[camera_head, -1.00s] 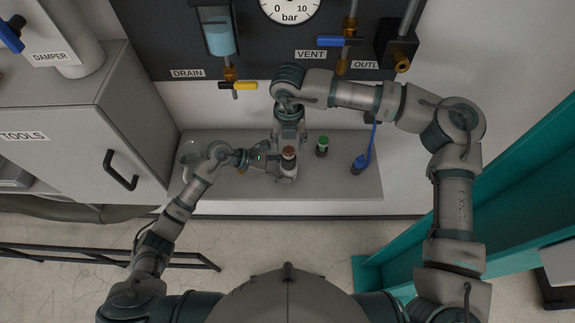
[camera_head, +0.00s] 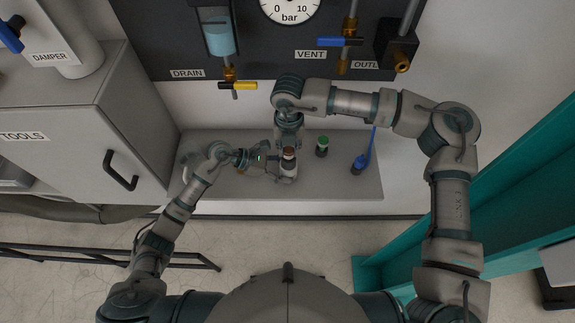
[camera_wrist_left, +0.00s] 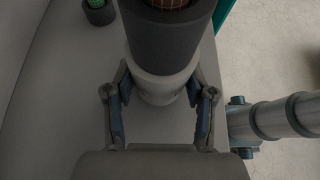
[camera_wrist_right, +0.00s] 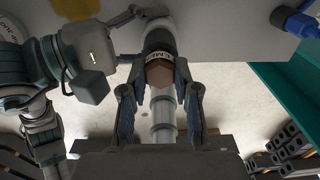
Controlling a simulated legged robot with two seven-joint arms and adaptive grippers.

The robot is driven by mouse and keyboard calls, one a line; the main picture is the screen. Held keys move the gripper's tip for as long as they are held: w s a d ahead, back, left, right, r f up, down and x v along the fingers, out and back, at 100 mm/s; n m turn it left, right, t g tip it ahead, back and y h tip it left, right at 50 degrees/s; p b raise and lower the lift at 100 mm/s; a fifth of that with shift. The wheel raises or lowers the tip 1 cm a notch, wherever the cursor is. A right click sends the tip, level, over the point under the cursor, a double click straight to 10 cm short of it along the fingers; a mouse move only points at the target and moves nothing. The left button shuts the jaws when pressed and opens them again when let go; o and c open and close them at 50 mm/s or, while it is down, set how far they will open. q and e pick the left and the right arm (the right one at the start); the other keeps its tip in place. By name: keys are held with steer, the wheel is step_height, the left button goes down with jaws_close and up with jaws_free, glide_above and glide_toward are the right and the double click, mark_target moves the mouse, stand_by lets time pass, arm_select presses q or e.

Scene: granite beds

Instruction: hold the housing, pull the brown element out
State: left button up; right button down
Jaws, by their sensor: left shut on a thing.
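The housing (camera_head: 288,173) stands upright on the grey bench, pale below with a dark upper part. The brown element (camera_head: 289,153) sits at its top. My left gripper (camera_head: 277,164) is shut on the housing from the left. In the left wrist view its fingers (camera_wrist_left: 160,100) lie on either side of the pale lower part of the housing (camera_wrist_left: 158,82). My right gripper (camera_head: 288,146) is above and behind the housing. In the right wrist view its open fingers (camera_wrist_right: 158,80) stand either side of the brown element (camera_wrist_right: 159,74); contact cannot be told.
A dark holder with a green-topped element (camera_head: 322,146) stands just right of the housing. A blue-handled thing (camera_head: 362,161) is farther right on the bench (camera_head: 335,185). The grey tools cabinet (camera_head: 125,130) borders the left.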

steer(key=shift+r, duration=0.75)
steer(key=shift+r, duration=2.8)
arm_select(q)
steer(key=o, duration=1.4)
steer(key=shift+a, duration=0.1)
steer(key=v, duration=1.2)
steer(key=shift+f, duration=0.1)
steer(key=shift+w, duration=0.1)
arm_select(e)
steer(key=shift+f, duration=0.1)
